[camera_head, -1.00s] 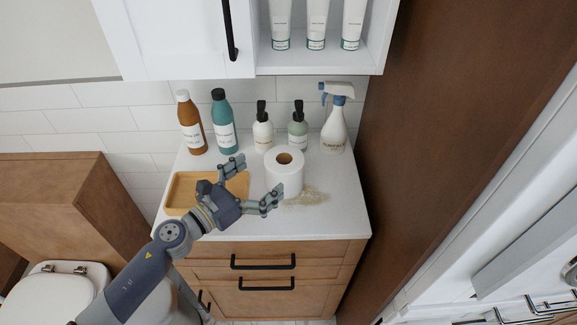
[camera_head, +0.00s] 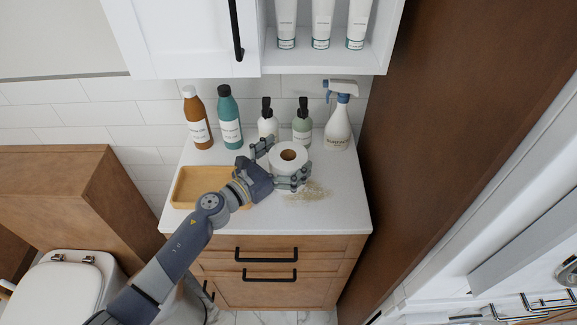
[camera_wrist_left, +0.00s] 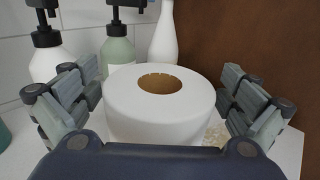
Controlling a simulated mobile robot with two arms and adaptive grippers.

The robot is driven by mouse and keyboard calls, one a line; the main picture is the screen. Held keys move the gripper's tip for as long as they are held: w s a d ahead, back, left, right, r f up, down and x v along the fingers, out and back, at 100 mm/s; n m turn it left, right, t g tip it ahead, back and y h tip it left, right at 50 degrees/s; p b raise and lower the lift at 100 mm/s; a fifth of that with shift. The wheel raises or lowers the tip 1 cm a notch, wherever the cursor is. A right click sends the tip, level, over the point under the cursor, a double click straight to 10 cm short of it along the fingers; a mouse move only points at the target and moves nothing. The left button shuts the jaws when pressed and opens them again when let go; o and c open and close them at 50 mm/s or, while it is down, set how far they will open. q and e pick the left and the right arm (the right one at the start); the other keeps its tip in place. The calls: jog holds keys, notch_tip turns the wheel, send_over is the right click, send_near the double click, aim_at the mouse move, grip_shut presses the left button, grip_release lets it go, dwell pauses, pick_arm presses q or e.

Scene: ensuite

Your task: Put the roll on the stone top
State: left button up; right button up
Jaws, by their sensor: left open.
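The white roll (camera_head: 289,157) stands upright on the stone top (camera_head: 255,219), with its brown core facing up. It also shows large in the left wrist view (camera_wrist_left: 160,108). My left gripper (camera_head: 279,165) is open around the roll, one finger on its far left side and one on its near right side. In the left wrist view its fingers (camera_wrist_left: 160,100) stand on both sides of the roll, with the roll between them. The lower front of the roll is partly hidden by my gripper. My right gripper is not in view.
A wooden tray (camera_head: 186,201) lies left of the roll. Behind it stand a brown bottle (camera_head: 197,122), a teal bottle (camera_head: 229,122), two pump bottles (camera_head: 267,122) (camera_head: 302,125) and a spray bottle (camera_head: 338,122). A beige speckled patch (camera_head: 308,191) lies right of the roll.

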pick_arm(q)
jog(key=c, duration=1.1)
jog(key=shift+r, duration=0.1)
